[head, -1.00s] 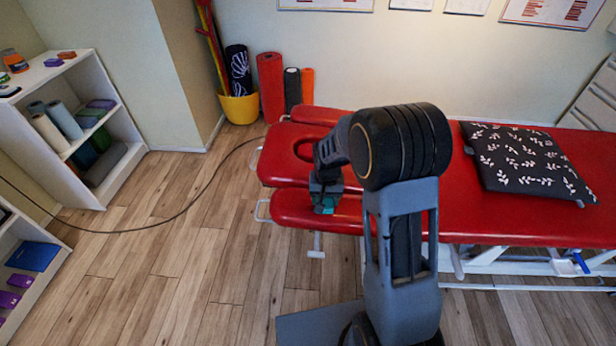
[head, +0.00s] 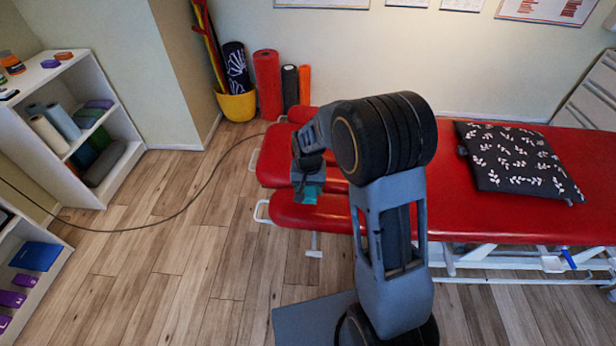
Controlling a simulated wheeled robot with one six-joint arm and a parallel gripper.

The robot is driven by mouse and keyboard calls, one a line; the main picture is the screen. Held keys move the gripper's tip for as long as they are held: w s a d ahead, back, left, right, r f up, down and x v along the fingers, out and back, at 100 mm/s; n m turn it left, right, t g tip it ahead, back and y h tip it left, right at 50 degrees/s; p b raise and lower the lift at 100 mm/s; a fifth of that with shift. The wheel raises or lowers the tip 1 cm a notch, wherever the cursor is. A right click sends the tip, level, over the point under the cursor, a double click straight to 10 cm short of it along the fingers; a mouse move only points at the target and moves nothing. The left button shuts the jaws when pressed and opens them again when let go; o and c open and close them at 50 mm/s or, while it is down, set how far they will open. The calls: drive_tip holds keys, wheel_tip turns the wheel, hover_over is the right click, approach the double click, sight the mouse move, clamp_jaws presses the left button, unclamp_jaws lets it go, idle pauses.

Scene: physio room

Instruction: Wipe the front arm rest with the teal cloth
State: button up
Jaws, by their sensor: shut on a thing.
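The front arm rest (head: 335,214) is the red padded piece at the near left end of the red treatment table (head: 470,215). The teal cloth (head: 309,193) shows as a small patch under my gripper (head: 307,188), at the far edge of the front arm rest. My gripper points down and is shut on the cloth. My arm hides part of the table behind it. I cannot tell whether the cloth touches the red pad.
A black leaf-patterned cushion (head: 520,163) lies on the table. A yellow bucket (head: 237,105) and a red roll (head: 267,85) stand by the wall. A white shelf (head: 70,165) is at left. A dark cable (head: 205,185) crosses the otherwise clear wooden floor.

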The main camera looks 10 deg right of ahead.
drive_tip(key=shift+r+p, duration=0.8)
drive_tip(key=shift+r, duration=0.7)
drive_tip(key=shift+f, duration=0.1)
